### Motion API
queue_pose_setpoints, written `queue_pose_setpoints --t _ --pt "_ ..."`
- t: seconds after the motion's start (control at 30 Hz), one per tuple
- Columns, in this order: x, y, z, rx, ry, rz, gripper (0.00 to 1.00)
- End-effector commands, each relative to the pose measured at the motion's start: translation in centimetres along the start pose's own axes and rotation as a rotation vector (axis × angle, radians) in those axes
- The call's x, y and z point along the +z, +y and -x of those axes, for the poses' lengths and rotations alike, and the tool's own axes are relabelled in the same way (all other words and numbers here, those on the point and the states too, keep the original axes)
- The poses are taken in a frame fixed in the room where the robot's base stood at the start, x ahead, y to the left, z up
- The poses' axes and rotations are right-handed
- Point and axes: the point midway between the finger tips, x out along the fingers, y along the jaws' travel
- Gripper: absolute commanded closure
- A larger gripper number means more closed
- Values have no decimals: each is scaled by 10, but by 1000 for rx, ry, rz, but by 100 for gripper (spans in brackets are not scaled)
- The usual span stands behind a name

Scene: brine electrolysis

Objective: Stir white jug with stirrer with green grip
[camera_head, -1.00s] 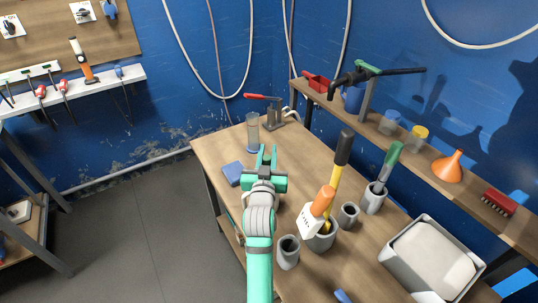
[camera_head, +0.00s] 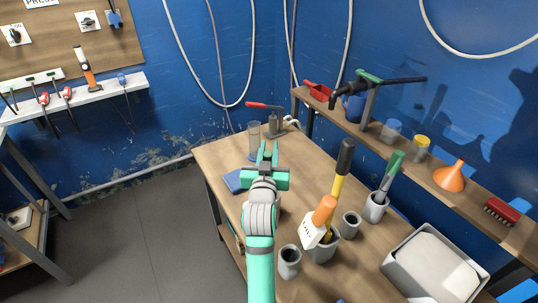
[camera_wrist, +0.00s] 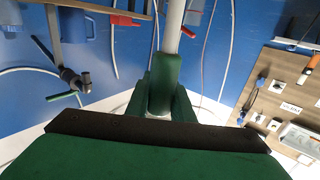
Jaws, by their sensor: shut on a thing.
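My gripper (camera_head: 268,153) is over the far end of the workbench, seen from behind. In the wrist view it (camera_wrist: 165,95) is shut on the green grip (camera_wrist: 164,72) of the stirrer. The stirrer's pale rod (camera_wrist: 173,25) runs out from the grip to the top edge of that picture; its tip is out of view. In the head view my arm hides the stirrer. I cannot make out the white jug for certain; a small white curved piece (camera_head: 292,123) shows at the bench's far corner and may be its handle.
A clear cylinder (camera_head: 254,138) and a blue block (camera_head: 233,181) are left of my gripper. A red-handled device (camera_head: 275,122) stands behind. Grey cups (camera_head: 289,262) with tools and a grey basin (camera_head: 388,268) fill the right side. A shelf (camera_head: 480,200) runs along the wall.

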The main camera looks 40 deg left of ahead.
Motion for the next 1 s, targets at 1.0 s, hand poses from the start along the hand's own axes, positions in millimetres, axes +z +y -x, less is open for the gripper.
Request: queue_pose_setpoints --t 1.0 --pt "-80 0 0 0 3 1 100"
